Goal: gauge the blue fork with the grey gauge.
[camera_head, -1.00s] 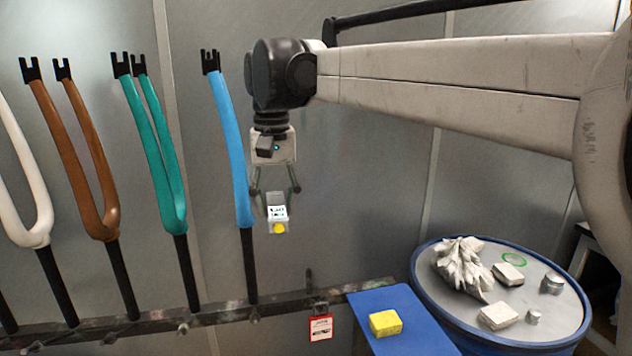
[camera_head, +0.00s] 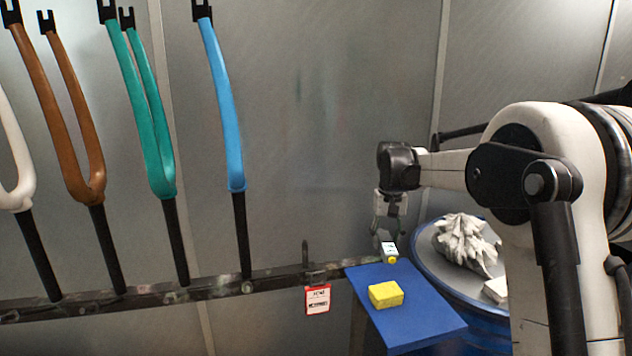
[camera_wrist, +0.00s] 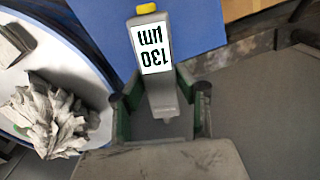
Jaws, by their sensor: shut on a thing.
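The blue fork (camera_head: 224,105) hangs upright on the rack, with a black steerer below and a black tip on top. My gripper (camera_head: 388,228) is to the right of the fork, well apart from it, above the far end of a blue board. It is shut on the grey gauge (camera_wrist: 160,92), which shows a label reading 130 µm and a yellow tip. The gauge also shows in the head view (camera_head: 389,249), its yellow end pointing down. In the wrist view my gripper (camera_wrist: 160,100) has a finger on each side of the gauge.
The blue board (camera_head: 430,318) holds a yellow block (camera_head: 386,294). Behind it a blue drum (camera_head: 425,245) carries a crumpled white rag (camera_head: 465,240). Teal (camera_head: 150,130) and brown (camera_head: 60,110) forks hang at left. A red-edged tag (camera_head: 318,299) hangs from the rail (camera_head: 200,288).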

